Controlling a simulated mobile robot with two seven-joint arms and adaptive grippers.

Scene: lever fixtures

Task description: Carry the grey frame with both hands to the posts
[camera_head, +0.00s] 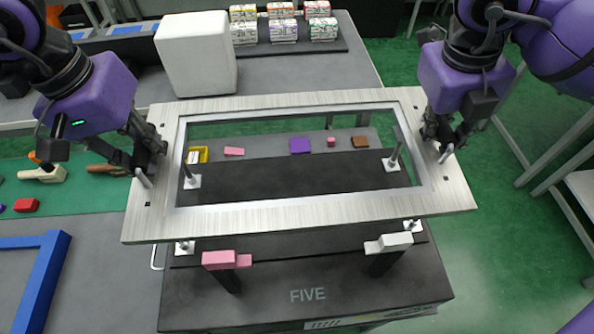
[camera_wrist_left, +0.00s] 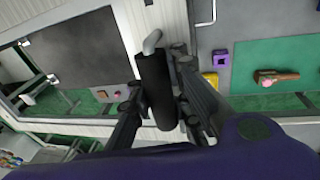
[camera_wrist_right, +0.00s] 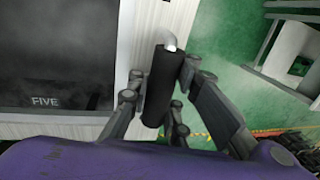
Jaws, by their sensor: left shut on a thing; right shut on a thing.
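The grey frame (camera_head: 300,103) is a flat rectangle with a large opening, held roughly level above a black box (camera_head: 305,290) marked FIVE. My left gripper (camera_head: 150,165) is shut on the handle at the frame's left end; the black handle (camera_wrist_left: 158,90) shows between the fingers in the left wrist view. My right gripper (camera_head: 445,145) is shut on the right-end handle, also seen in the right wrist view (camera_wrist_right: 160,85). Metal posts on white bases show: one at the left (camera_head: 188,175), one at the right (camera_head: 396,150), both seen through the opening. Two more bases are partly hidden below the frame's front edge.
Pink (camera_head: 226,259) and white (camera_head: 390,243) lever blocks stick out at the black box's front. Behind are a white cube (camera_head: 196,52) and several packages. Small coloured blocks lie on the table behind the box. A blue frame (camera_head: 42,285) lies at left. Green floor is right.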

